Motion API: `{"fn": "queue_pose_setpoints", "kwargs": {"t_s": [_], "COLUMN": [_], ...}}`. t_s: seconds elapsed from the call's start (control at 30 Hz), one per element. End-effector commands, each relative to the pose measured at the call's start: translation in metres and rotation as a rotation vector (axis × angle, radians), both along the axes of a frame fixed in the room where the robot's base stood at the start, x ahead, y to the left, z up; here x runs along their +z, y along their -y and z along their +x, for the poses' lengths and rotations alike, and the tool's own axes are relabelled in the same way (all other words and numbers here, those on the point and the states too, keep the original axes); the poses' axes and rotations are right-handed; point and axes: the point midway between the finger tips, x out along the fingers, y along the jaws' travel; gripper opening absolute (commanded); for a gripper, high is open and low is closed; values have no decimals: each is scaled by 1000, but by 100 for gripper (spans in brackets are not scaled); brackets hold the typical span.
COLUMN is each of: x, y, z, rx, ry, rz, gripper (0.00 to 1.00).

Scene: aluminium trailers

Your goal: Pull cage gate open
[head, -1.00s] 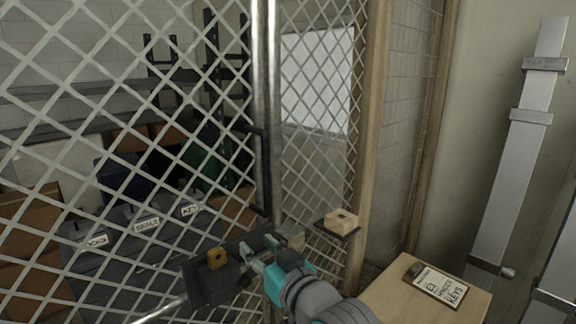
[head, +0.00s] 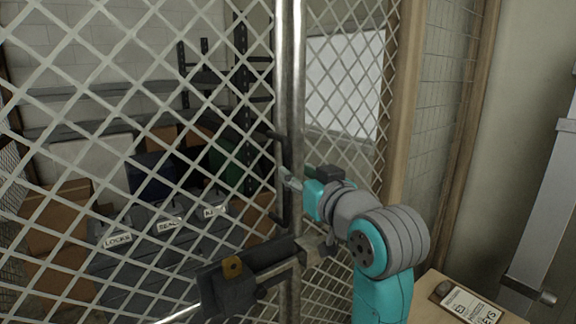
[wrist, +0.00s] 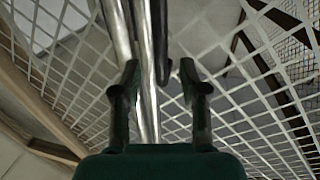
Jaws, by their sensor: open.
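The cage gate (head: 291,70) is pale diamond mesh with a shiny round metal edge post. A dark upright bar handle (head: 284,209) stands out from the gate near that post. My gripper (head: 290,178) is at the handle's middle height, with its tips partly hidden in the head view. In the wrist view my gripper (wrist: 159,75) is open, its two dark fingers apart. The dark handle bar (wrist: 160,42) and silver posts show in the gap between them. I cannot tell whether a finger touches the bar.
A dark latch box (head: 235,290) with a brass-coloured piece is below the handle. Labelled grey cases (head: 120,265) and cardboard boxes stand behind the mesh. A wooden table (head: 431,283) with a tagged board is at lower right, near a metal rail (head: 548,215).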

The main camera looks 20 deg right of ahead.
Motion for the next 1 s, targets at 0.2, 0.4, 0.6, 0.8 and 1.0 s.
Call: {"fn": "queue_pose_setpoints", "kwargs": {"t_s": [0.2, 0.4, 0.6, 0.8, 1.0], "x": [0, 0, 0, 0, 0], "y": [-4, -6, -7, -7, -7], "z": [36, 55, 59, 59, 59], "rx": [-1, 0, 0, -1, -1], "ry": [-1, 0, 1, 1, 1], "rz": [0, -1, -1, -1, -1], "gripper": [43, 43, 43, 36, 0]}}
